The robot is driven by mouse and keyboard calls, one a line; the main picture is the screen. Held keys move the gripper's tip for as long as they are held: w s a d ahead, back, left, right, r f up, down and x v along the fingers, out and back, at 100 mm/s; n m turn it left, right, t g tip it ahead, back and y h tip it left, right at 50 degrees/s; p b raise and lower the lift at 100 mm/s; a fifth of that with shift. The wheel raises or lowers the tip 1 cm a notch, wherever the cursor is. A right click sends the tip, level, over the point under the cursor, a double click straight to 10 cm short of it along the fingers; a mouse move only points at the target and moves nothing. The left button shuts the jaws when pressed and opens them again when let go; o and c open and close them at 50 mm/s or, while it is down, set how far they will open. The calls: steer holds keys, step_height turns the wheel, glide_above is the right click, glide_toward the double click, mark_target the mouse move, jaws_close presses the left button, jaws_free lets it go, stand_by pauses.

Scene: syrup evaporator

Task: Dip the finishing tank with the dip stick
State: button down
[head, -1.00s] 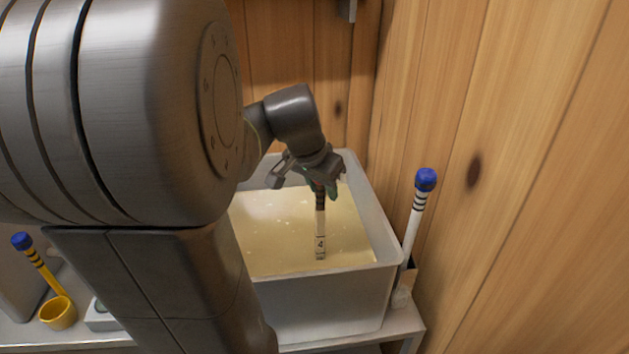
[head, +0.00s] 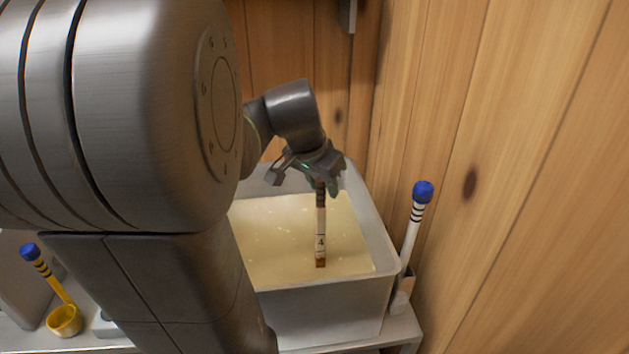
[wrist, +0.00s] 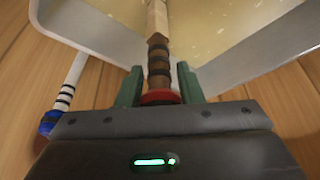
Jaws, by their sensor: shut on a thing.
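The dip stick (head: 320,225) is pale with a dark banded grip and a "4" mark near its lower part. It hangs about upright over the finishing tank (head: 335,308), a grey-white open box of pale yellow liquid. The stick's lower end looks brown and shows in full against the liquid. My gripper (head: 322,180) is above the tank, shut on the stick's grip. In the wrist view the green fingers (wrist: 159,88) flank the banded grip, just beyond a red collar (wrist: 160,97).
A white tool with a blue cap (head: 415,220) stands in a holder right of the tank, near the wooden wall (head: 520,200). A yellow ladle (head: 64,318) with a blue cap is at the lower left. The bench edge (head: 400,335) runs along the front.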

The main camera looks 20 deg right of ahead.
step_height(320, 180, up, 25)
steer(key=p, duration=1.9)
stand_by(0.5)
